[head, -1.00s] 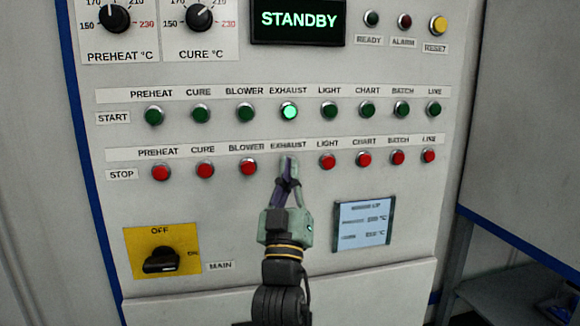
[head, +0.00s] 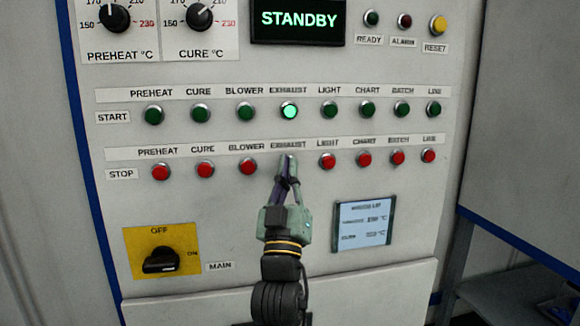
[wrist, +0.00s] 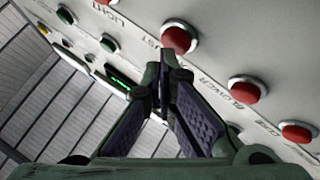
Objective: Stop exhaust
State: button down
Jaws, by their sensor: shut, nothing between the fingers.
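The exhaust start button (head: 289,112) glows bright green in the upper row, while the other start buttons there are dark green. My gripper (head: 288,160) is shut and empty, its tips just below the lower EXHAUST label (head: 288,145). In the head view it hides the exhaust stop button. In the wrist view that red stop button (wrist: 178,38) shows just beyond the closed fingertips (wrist: 163,72). I cannot tell whether the tips touch the panel.
The blower stop button (head: 249,167) and light stop button (head: 327,160) flank my gripper closely. A black main switch (head: 161,260) on a yellow plate is lower left. A small screen (head: 363,223) is lower right. The display (head: 297,20) reads STANDBY.

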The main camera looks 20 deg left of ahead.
jog(key=shift+w+a, duration=0.2)
jog(key=shift+w, duration=0.15)
dwell(0.4)
jog(key=shift+s+d, duration=0.45)
jog(key=shift+s, duration=0.3)
jog(key=shift+s+d, duration=0.75)
jog(key=shift+s, duration=0.3)
jog(key=shift+s+d, duration=0.7)
jog(key=shift+s, duration=0.35)
